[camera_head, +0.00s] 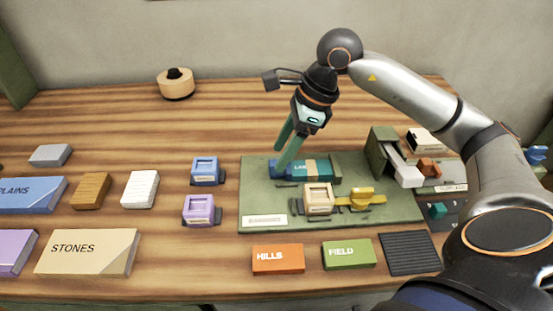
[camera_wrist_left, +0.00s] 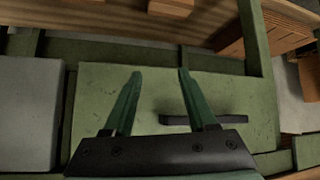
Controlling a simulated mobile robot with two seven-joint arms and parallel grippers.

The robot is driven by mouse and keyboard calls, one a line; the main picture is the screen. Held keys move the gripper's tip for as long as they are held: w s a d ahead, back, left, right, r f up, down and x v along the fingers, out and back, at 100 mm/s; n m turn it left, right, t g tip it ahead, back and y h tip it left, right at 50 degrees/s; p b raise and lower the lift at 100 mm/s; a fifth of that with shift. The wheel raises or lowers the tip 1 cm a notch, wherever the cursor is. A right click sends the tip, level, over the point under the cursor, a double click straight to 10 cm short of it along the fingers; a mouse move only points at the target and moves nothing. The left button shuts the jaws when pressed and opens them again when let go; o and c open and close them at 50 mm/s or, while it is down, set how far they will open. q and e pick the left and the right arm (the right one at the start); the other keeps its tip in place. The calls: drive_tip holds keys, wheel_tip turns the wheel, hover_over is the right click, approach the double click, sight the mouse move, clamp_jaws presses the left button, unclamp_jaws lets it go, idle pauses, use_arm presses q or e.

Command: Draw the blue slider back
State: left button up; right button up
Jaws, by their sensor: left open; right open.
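A blue slider (camera_head: 279,171) sits in the upper row of the green board (camera_head: 405,211), at the left end of a teal block (camera_head: 299,170) with partly hidden lettering. My right gripper (camera_head: 278,160) is open, with its green fingers pointing down at the blue slider. One fingertip overlaps the slider in the picture; I cannot tell whether they touch. My left gripper (camera_wrist_left: 156,72) is open and empty in the left wrist view, over a flat green panel (camera_wrist_left: 240,95) with a dark bar. It is outside the head view.
A cream block (camera_head: 319,198) and a yellow slider (camera_head: 362,198) lie in the board's lower row. A green stand (camera_head: 381,150) rises at the board's back right. Orange (camera_head: 278,259) and green (camera_head: 348,254) labelled blocks lie in front. Blue (camera_head: 205,171) and purple (camera_head: 199,210) pieces lie left.

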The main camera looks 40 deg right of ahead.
sight(275, 162)
drive_tip(key=shift+x, duration=1.55)
clamp_jaws()
drive_tip(key=shift+r, duration=0.1)
